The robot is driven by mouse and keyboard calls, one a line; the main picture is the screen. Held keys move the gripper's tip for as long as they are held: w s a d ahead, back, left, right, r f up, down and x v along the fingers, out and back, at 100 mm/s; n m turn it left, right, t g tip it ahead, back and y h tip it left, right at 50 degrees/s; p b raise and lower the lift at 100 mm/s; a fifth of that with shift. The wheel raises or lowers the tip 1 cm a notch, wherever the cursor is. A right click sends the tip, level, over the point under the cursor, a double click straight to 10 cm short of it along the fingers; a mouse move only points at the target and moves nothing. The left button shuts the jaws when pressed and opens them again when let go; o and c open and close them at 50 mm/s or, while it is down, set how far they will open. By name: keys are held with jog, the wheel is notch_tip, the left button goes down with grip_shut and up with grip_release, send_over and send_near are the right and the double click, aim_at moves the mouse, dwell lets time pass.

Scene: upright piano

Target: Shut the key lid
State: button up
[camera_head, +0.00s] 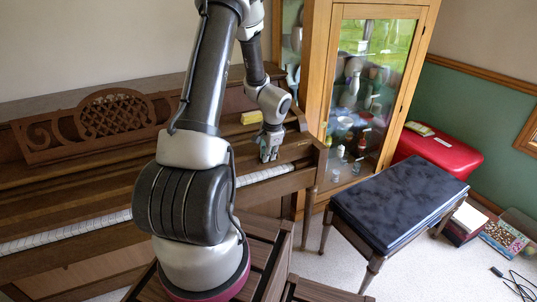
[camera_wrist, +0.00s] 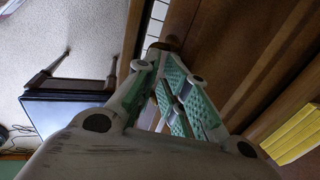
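The upright piano's brown key lid (camera_head: 90,210) shows as a long wooden panel behind the white keys (camera_head: 265,174). The keys show as a narrow strip along the front. My arm hides the middle of the lid and keys. My gripper (camera_head: 268,156) points down at the right end of the piano, above the wood just behind the keys. In the wrist view, my gripper's green-padded fingers (camera_wrist: 160,58) converge at their tips. A small brown knob (camera_wrist: 170,43) lies at or just beyond the tips; contact is unclear. Keys (camera_wrist: 156,22) also show beside it.
A yellow block (camera_head: 251,117) lies on the piano behind my gripper. A carved music stand (camera_head: 110,118) rises at the back left. A glass cabinet (camera_head: 323,100) stands close to the piano's right end. A dark padded bench (camera_head: 400,200) stands in front right, on open carpet.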

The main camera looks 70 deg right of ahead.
jog(key=s+a+r, duration=0.4)
jog(key=r, duration=0.2)
jog(key=shift+s+a+r, duration=0.15)
jog(key=shift+r, duration=0.15)
dwell(0.7)
jog(key=v, duration=1.2)
jog(key=shift+o, duration=1.3)
